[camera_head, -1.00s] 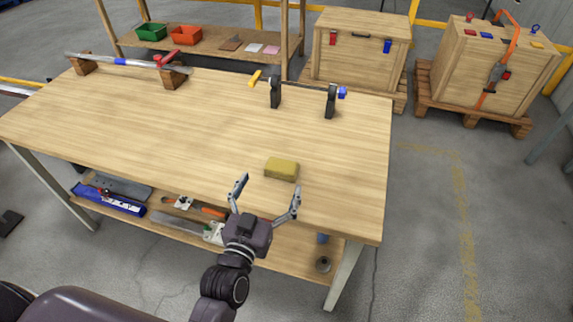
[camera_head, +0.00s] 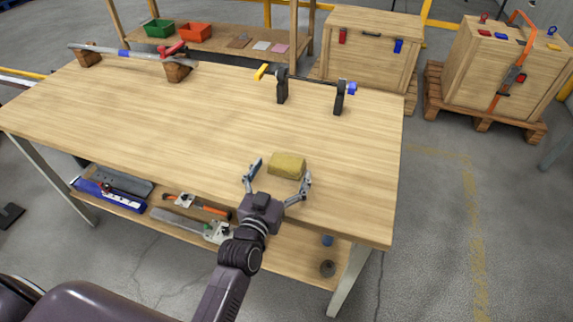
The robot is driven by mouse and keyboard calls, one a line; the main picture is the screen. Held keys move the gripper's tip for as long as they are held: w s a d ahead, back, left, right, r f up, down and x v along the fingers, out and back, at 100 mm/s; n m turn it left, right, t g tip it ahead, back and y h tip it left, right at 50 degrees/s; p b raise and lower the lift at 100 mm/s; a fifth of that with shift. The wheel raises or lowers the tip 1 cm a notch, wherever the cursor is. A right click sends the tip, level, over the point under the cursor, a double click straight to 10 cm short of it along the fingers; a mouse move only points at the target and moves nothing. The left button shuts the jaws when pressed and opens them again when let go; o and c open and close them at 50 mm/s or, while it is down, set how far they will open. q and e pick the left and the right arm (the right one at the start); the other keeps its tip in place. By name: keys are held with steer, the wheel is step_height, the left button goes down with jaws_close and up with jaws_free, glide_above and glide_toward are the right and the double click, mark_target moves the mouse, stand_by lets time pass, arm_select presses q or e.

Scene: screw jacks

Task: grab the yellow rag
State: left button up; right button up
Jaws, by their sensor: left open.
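The yellow rag (camera_head: 287,165) is a small folded block lying on the wooden workbench (camera_head: 190,125), near its front right part. My left gripper (camera_head: 281,178) is open, its two fingers spread at the near side of the rag. The fingertips point at the rag, with the left fingertip close to its near left corner and the right one near its near right corner. I cannot tell whether they touch it. My right gripper is not in view.
A black stand pair with a bar (camera_head: 310,84) stands behind the rag. A long metal bar on wooden blocks (camera_head: 177,70) is at the back left. Wooden crates (camera_head: 369,50) stand beyond the bench. The lower shelf (camera_head: 290,262) holds tools. The bench around the rag is clear.

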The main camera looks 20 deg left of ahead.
arm_select(q)
steer(key=shift+w, duration=0.75)
steer(key=shift+d, duration=0.1)
steer(key=shift+c, duration=0.6)
steer(key=c, duration=1)
steer(key=shift+c, duration=0.4)
steer(key=shift+r, duration=0.1)
